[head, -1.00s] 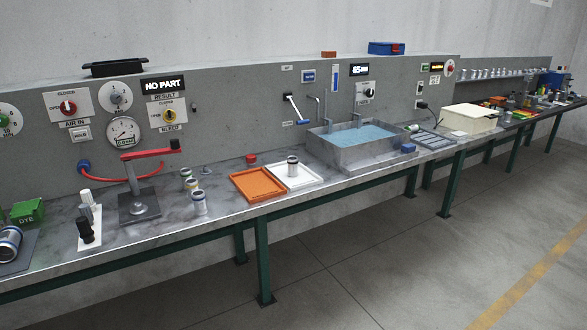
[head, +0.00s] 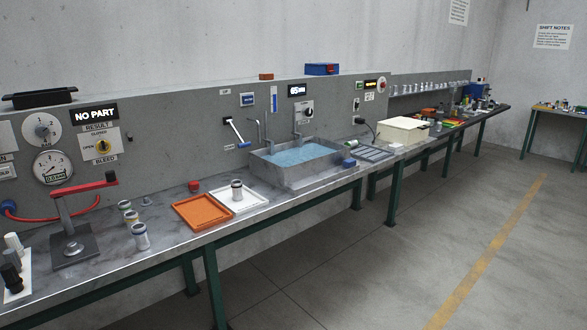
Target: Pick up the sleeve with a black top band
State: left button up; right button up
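A small silver sleeve (head: 237,191) with a dark, seemingly black, top band stands upright on the white tray (head: 254,201). Several other small sleeves stand on the bench left of the orange tray: a front one (head: 140,238) with a bluish band, one behind it (head: 131,218) with a yellowish band, and a farther one (head: 124,206) whose band is too small to tell. Neither of my grippers is in view.
The orange tray (head: 203,224) lies beside the white tray. A water-filled sink (head: 290,178) is to the right. A red-handled clamp fixture (head: 75,248) is at the left. A cream box (head: 402,131) stands farther along the bench. The floor in front is clear.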

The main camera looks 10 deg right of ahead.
aim_at(236, 185)
jog(key=i+l, duration=0.15)
jog(key=i, duration=0.5)
jog(key=i+l+z, duration=0.1)
jog(key=i, duration=0.5)
jog(key=i+l, duration=0.2)
jog(key=i, duration=0.45)
